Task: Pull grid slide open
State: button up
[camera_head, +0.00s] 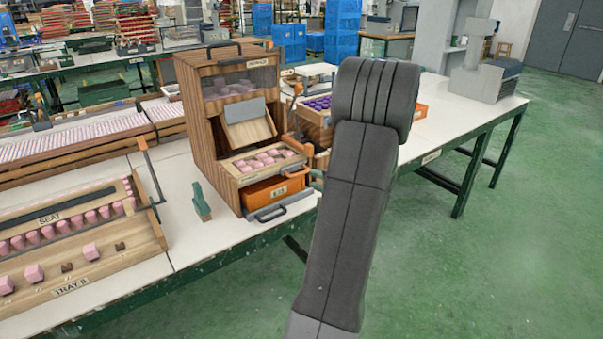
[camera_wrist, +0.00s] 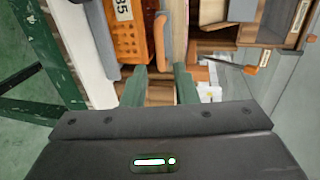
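In the head view, the grid slide (camera_head: 262,161) is a shallow wooden tray with pink blocks, low in a wooden cabinet (camera_head: 206,125) and partly drawn out. An orange handle (camera_head: 297,147) shows near its right end. A brown wooden piece shows between the fingers. I cannot tell whether they touch the handle.
A wooden tray of pink pieces (camera_head: 66,242) lies left. A green upright piece (camera_head: 201,203) stands on the white table. The green floor at right is clear.

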aim_at(302, 174)
jog(key=p+x, duration=0.1)
jog(key=x, duration=0.7)
jog(key=shift+w+a, duration=0.1)
jog(key=shift+w, duration=0.05)
grip_shut()
